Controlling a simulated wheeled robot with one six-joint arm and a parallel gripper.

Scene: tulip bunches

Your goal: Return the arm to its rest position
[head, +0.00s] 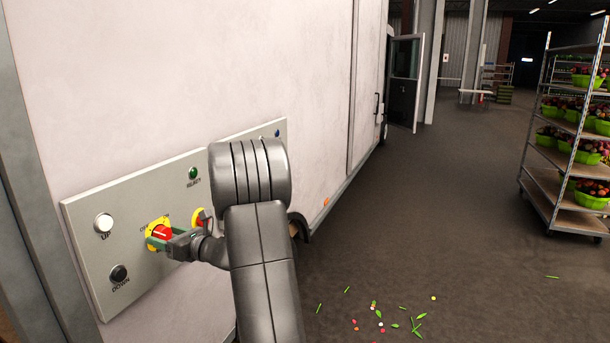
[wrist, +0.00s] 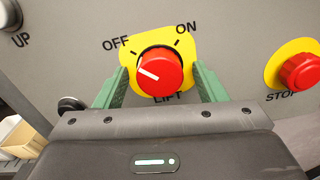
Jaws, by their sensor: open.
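My gripper (head: 163,238) is at the control panel (head: 90,205) on the side of the white truck body. Its green fingers stand open on either side of the red rotary knob, which shows in the wrist view (wrist: 160,70). Small gaps seem to show beside the knob; contact is hard to tell. The knob sits on a yellow plate marked OFF, ON and LIFT. Its white mark lies on the left, OFF side. My arm reaches forward from the bottom of the head view and hides part of the panel.
A trolley (head: 550,215) with tulip bunches in green containers stands at right. Petals and leaves litter the otherwise open floor.

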